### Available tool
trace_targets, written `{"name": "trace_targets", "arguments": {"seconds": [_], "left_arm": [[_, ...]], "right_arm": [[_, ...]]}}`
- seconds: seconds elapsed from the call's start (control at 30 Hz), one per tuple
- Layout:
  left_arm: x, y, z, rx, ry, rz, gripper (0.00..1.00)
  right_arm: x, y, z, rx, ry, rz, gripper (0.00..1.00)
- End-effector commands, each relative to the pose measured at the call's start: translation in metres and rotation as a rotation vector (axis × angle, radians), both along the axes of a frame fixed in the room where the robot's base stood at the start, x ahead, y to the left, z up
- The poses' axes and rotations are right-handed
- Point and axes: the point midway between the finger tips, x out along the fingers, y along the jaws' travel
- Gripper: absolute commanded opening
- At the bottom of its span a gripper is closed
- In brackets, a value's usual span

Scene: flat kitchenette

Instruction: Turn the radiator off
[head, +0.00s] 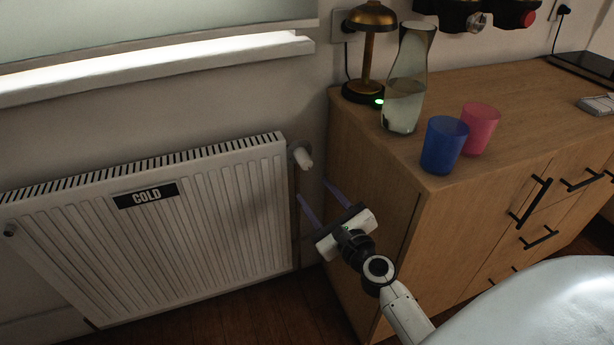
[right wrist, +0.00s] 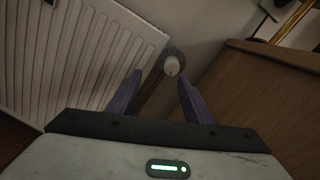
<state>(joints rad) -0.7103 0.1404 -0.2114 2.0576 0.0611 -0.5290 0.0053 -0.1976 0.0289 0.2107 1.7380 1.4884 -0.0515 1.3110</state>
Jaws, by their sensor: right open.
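The white radiator (head: 190,230) hangs on the wall at the left in the head view, with a black label reading "COLD" (head: 146,195). Its white valve knob (head: 303,157) sticks out at the upper right corner; in the right wrist view the knob (right wrist: 172,66) shows beyond and between the fingertips. My right gripper (head: 318,190) is open and empty, its two purple fingers pointing toward the knob, apart from it. The fingers also show in the right wrist view (right wrist: 160,88). My left gripper is not in view.
A wooden cabinet (head: 385,215) stands close to the right of the knob and gripper. On it are a lamp (head: 369,45), a glass carafe (head: 405,100), a blue cup (head: 443,146) and a pink cup (head: 480,128). A window sill (head: 160,72) runs above the radiator.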

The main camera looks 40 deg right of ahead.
Motion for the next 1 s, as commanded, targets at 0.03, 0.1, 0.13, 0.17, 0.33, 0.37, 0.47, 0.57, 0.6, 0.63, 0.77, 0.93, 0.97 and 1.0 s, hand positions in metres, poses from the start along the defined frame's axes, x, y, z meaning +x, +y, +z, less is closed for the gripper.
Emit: {"name": "trace_targets", "arguments": {"seconds": [0.03, 0.1, 0.13, 0.17, 0.33, 0.37, 0.47, 0.57, 0.6, 0.63, 0.77, 0.93, 0.97, 1.0], "left_arm": [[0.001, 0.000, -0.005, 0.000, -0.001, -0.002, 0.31], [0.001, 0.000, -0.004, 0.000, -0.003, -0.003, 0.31], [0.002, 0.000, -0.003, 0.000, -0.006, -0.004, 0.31], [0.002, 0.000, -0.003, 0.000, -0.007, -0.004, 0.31], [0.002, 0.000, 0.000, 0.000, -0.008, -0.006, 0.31], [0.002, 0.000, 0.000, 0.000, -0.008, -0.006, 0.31], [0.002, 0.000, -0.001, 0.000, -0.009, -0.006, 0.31], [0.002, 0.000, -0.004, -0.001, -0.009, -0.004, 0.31], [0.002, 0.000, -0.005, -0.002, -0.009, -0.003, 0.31], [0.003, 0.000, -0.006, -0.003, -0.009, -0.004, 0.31], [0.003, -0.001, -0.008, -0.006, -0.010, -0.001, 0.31], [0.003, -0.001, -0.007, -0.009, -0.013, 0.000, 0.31], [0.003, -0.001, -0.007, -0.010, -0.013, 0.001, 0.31], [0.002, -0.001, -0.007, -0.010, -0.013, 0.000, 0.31]], "right_arm": [[0.004, -0.010, -0.001, 0.090, -0.029, -0.030, 0.46], [0.007, -0.018, 0.001, 0.175, -0.055, -0.055, 0.46], [0.008, -0.021, 0.002, 0.199, -0.064, -0.061, 0.46], [0.010, -0.023, 0.003, 0.213, -0.069, -0.066, 0.46], [0.031, -0.028, 0.006, 0.230, -0.074, -0.068, 0.46], [0.037, -0.029, 0.006, 0.229, -0.074, -0.067, 0.46], [0.056, -0.033, 0.005, 0.227, -0.073, -0.066, 0.46], [0.074, -0.037, 0.004, 0.226, -0.073, -0.066, 0.46], [0.080, -0.039, 0.004, 0.225, -0.073, -0.066, 0.46], [0.085, -0.040, 0.004, 0.224, -0.072, -0.067, 0.46], [0.100, -0.042, 0.003, 0.224, -0.071, -0.066, 0.46], [0.108, -0.044, 0.004, 0.223, -0.070, -0.066, 0.46], [0.108, -0.044, 0.004, 0.223, -0.070, -0.066, 0.46], [0.108, -0.044, 0.004, 0.223, -0.069, -0.067, 0.46]]}}
